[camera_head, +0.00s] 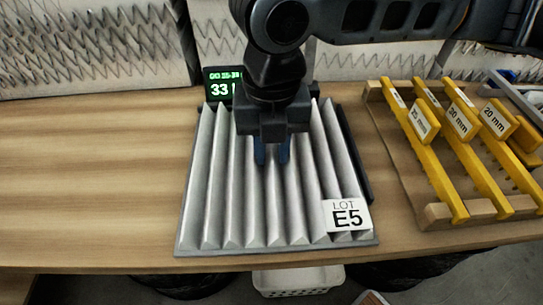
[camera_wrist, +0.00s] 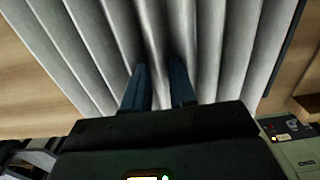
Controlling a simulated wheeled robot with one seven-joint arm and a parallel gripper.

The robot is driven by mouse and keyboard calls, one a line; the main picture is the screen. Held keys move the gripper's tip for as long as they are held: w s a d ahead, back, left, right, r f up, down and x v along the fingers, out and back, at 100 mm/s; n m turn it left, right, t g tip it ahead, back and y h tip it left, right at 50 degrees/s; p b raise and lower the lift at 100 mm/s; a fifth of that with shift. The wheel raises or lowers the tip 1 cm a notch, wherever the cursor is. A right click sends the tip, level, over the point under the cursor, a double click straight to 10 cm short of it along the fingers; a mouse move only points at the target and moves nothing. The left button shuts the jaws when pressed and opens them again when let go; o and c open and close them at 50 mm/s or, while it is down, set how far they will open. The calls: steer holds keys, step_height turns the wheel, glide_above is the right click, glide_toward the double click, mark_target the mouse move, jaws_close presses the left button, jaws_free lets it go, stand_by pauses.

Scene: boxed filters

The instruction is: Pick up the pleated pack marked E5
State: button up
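The pleated pack (camera_head: 210,195) is a grey-white block of upright folds on the wooden table. Its white label (camera_head: 347,216) at the front right corner reads "LOT E5". My gripper (camera_head: 272,157) points down over the rear middle of the pack. In the wrist view my gripper's two blue fingers (camera_wrist: 160,75) reach to the pleats (camera_wrist: 205,40) with a gap between them. A ridge of the pack appears to lie between or just below the fingertips; I cannot tell whether they touch it.
A display (camera_head: 222,86) with green digits stands behind the pack. A wooden rack (camera_head: 412,190) holding yellow bars (camera_head: 463,130) with millimetre tags is at the right. The table's left side (camera_head: 90,180) is clear. A white basket (camera_head: 298,281) sits below the front edge.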

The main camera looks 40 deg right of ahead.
mark_target(271, 154)
jaws_close()
stand_by(0.4)
step_height(271, 154, up, 10)
stand_by(0.5)
stand_by(0.3)
